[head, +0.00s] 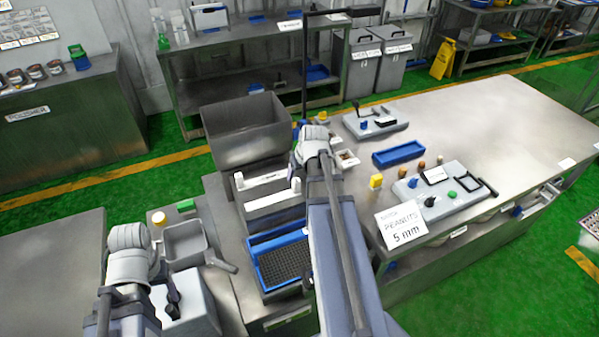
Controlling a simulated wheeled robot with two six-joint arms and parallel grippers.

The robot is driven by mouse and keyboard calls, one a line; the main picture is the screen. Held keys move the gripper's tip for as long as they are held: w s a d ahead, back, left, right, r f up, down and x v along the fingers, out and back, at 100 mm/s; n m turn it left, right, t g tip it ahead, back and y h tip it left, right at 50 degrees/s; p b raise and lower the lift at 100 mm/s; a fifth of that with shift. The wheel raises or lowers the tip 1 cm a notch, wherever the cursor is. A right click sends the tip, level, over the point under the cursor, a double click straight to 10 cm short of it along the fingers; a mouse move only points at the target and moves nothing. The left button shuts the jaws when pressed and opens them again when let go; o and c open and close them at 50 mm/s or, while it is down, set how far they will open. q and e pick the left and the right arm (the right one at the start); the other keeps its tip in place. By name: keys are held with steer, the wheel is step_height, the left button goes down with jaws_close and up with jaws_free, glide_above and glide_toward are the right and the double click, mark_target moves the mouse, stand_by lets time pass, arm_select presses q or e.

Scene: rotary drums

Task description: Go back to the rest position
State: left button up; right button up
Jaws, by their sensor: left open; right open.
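My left gripper (129,238) is at the lower left, raised over the left bench beside a grey scoop-like pan (186,243). My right gripper (314,134) is near the middle, above the bench between a grey hopper (245,132) and the long steel table. My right forearm runs up from the bottom edge. Nothing shows held in either gripper. The fingertips are hard to make out at this angle.
A blue-framed black sieve tray (265,242) lies left of my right forearm. A control box (445,191), a "PEANUTS 5 mm" sign (402,224) and a blue tray (398,153) are on the steel table (500,116). A thin black post (304,60) rises behind my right gripper.

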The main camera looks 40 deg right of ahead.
stand_by(0.5)
steer(key=a+f+n+g, duration=0.1)
steer(key=a+n, duration=0.1)
steer(key=a, duration=1.1)
steer(key=s+a+n+g, duration=0.1)
steer(key=s+a, duration=0.3)
steer(key=a, duration=0.4)
steer(key=s+a+f+n+g, duration=0.1)
steer(key=s+a+n, duration=0.1)
steer(key=a, duration=0.6)
steer(key=s+a+n+g, duration=0.1)
steer(key=s+a, duration=0.4)
steer(key=a, duration=0.4)
steer(key=shift+s+f+n+g+b, duration=0.25)
steer(key=shift+s+n+g+b, duration=0.05)
steer(key=shift+b, duration=0.15)
steer(key=shift+a, duration=0.1)
